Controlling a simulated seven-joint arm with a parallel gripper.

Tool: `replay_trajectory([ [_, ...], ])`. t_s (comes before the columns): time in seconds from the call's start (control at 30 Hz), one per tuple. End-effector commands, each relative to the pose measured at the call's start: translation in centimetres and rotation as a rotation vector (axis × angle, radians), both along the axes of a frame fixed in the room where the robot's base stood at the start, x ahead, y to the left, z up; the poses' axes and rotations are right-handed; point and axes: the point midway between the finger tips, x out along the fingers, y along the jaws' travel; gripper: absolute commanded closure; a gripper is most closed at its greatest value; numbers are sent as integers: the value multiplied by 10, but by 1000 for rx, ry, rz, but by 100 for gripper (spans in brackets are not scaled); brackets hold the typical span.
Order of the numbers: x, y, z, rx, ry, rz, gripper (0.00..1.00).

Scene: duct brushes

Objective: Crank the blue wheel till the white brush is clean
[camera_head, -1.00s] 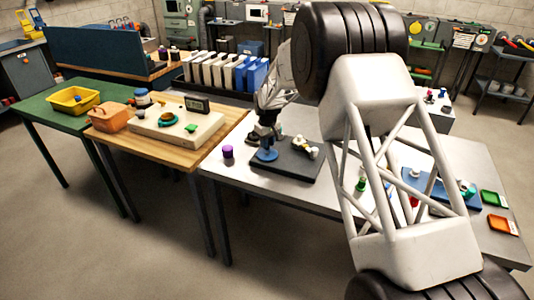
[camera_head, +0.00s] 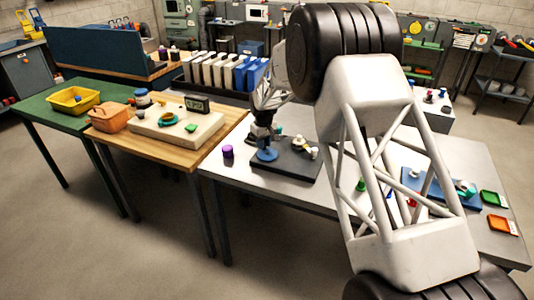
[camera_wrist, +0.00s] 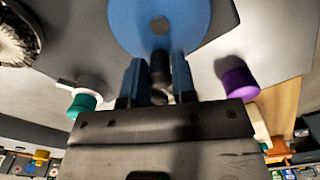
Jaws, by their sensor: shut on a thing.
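The blue wheel (camera_head: 267,155) lies flat on a dark base plate (camera_head: 288,172) on the grey table. In the wrist view it is a large blue disc (camera_wrist: 195,18) with a hole. My gripper (camera_head: 264,138) is above the wheel. In the wrist view its blue fingers (camera_wrist: 158,78) are shut on a dark upright crank knob (camera_wrist: 160,62) at the wheel's edge. A round bristled brush (camera_wrist: 17,38) is cut off at the upper left of the wrist view. It looks pale with greyish, dark bristles; how dirty it is I cannot tell.
A purple cylinder (camera_head: 228,152) stands left of the base plate. Small pale parts (camera_head: 312,152) sit on the plate's right side. A teal-capped object (camera_wrist: 82,102) shows in the wrist view. A wooden table (camera_head: 226,119) adjoins on the left. My arm hides part of the right table.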

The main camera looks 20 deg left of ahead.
Motion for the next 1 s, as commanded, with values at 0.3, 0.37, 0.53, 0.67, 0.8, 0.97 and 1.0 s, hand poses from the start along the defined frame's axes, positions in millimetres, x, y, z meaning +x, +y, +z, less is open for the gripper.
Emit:
replay_trajectory([
  [0.3,-4,4,1,2,-2,1,88],
  [0.37,-7,5,1,2,-2,1,88],
  [0.53,-12,7,1,1,-2,1,88],
  [0.67,-12,7,1,1,-2,0,88],
  [0.8,-12,7,1,1,-2,1,88],
  [0.97,-15,8,1,2,-1,1,88],
  [1.0,-17,8,1,2,-1,1,88],
])
